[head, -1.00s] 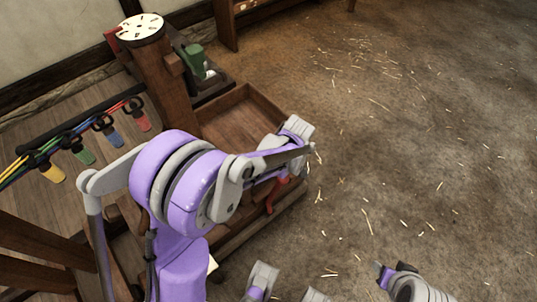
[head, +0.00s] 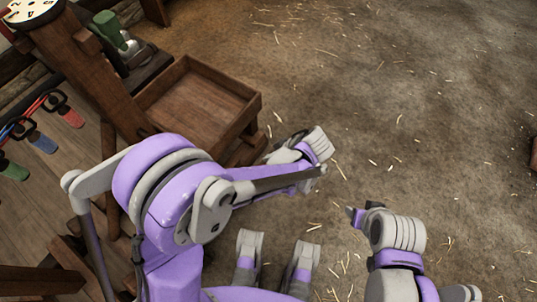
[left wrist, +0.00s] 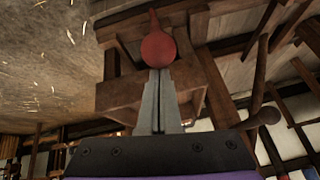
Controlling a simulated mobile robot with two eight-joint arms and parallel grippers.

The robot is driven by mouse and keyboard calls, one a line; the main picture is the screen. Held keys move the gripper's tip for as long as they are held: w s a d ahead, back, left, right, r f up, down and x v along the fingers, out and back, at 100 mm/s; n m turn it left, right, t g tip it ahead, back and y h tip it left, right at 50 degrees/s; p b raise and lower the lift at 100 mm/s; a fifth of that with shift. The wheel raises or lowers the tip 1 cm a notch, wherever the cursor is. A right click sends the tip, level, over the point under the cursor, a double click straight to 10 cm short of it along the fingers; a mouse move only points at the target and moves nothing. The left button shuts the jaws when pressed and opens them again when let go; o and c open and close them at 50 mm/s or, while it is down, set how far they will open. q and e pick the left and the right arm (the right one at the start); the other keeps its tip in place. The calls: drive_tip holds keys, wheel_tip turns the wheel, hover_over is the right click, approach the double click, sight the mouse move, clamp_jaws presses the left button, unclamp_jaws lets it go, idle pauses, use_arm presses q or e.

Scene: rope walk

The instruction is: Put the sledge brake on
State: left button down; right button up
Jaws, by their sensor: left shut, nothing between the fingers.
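A red rounded knob with a narrow stem (left wrist: 157,48), which looks like the brake lever's handle, shows in the left wrist view just beyond my left fingertips. I cannot tell whether they touch it. My left gripper (left wrist: 157,72) is shut with nothing between its fingers. In the head view my left gripper (head: 272,157) is partly hidden by my forearm, beside the front corner of the wooden sledge (head: 205,65). The red lever is hidden there behind my arm.
A wooden post carries a white dial (head: 30,10) at the upper left. A green piece (head: 110,28) stands behind the sledge's tray. Coloured clips (head: 62,108) hang at the left. A dark knobbed rod (left wrist: 266,115) is right of my fingers. The straw-strewn floor at right is open.

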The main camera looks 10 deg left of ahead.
use_arm(q)
drive_tip(key=shift+s+d+f, duration=0.25)
drive_tip(key=shift+d+f, duration=0.1)
drive_tip(key=shift+d, duration=0.15)
wheel_tip(320, 180, up, 12)
drive_tip(key=w+d+p, duration=0.1)
drive_tip(key=p, duration=0.3)
use_arm(e)
drive_tip(key=r, duration=0.4)
drive_tip(key=shift+s+d+r, duration=0.2)
drive_tip(key=shift+d+r, duration=0.1)
drive_tip(key=shift+r, duration=0.05)
use_arm(q)
drive_tip(key=shift+r, duration=0.1)
drive_tip(key=s+a+r+m+t+h+p, duration=0.1)
drive_tip(key=s+a+r+m+h+p, duration=0.2)
drive_tip(key=s+a+r+m+p, duration=0.2)
drive_tip(key=s+a+r+m+t+h+p, duration=0.2)
drive_tip(key=s+a+r+m+p, duration=0.4)
drive_tip(key=r, duration=0.5)
drive_tip(key=s+h+p, duration=0.1)
drive_tip(key=s, duration=0.1)
drive_tip(key=shift+s+a+m, duration=0.15)
drive_tip(key=shift+s+m, duration=0.15)
drive_tip(key=shift+s, duration=0.05)
use_arm(e)
wheel_tip(320, 180, up, 13)
drive_tip(key=w, duration=0.2)
drive_tip(key=shift+r+t, duration=0.15)
drive_tip(key=shift+t, duration=0.25)
